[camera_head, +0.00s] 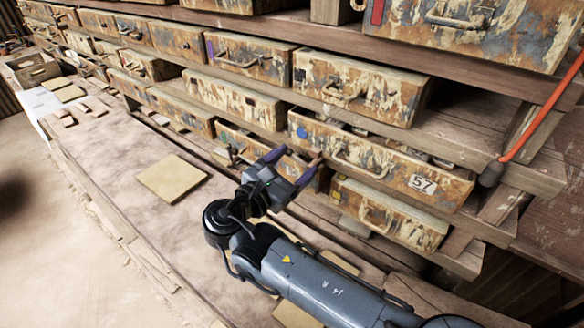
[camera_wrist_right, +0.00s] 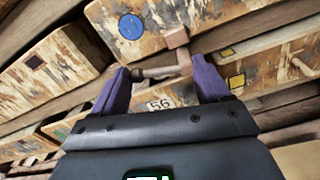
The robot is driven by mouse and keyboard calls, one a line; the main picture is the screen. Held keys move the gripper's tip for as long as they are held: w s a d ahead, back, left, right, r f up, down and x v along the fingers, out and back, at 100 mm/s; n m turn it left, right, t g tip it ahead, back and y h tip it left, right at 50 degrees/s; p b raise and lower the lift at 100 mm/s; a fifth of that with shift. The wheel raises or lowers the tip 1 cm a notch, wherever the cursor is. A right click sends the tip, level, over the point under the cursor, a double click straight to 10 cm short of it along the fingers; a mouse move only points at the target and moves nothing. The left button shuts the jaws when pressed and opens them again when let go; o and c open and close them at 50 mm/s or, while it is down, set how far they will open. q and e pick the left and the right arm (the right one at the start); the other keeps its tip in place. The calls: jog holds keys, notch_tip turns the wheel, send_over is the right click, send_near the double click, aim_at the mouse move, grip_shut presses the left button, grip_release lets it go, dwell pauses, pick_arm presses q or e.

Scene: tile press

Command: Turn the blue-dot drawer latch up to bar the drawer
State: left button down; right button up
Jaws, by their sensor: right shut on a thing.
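The blue dot (camera_head: 302,132) is on the left end of the front of a worn, rust-stained drawer (camera_head: 405,175) labelled 57. It also shows in the right wrist view as a blue disc (camera_wrist_right: 131,26). My right gripper (camera_head: 293,163) is at the lower left of that drawer front. In the wrist view its two purple fingers stand on either side of a brown latch bar (camera_wrist_right: 160,72), shut on it. A pinkish-brown block (camera_wrist_right: 177,38) stands at the bar's upper end, against the drawer front. The bar lies roughly level, partly hidden by the gripper. My left gripper is out of view.
Drawers with handles fill the shelves around. A drawer labelled 56 (camera_wrist_right: 160,103) is just below the fingers, and a yellow-marked one (camera_wrist_right: 236,80) is beside it. A tan tile (camera_head: 171,178) lies on the dusty bench. An orange rod (camera_head: 545,108) is at the right.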

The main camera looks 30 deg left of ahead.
jog(key=shift+d, duration=0.1)
jog(key=o, duration=1)
jog(key=shift+d+f, duration=0.1)
jog(key=shift+s+a, duration=0.2)
jog(key=shift+s, duration=0.15)
jog(key=v, duration=1)
jog(key=shift+d+p, duration=0.1)
jog(key=shift+p, duration=0.3)
jog(key=shift+c, duration=0.4)
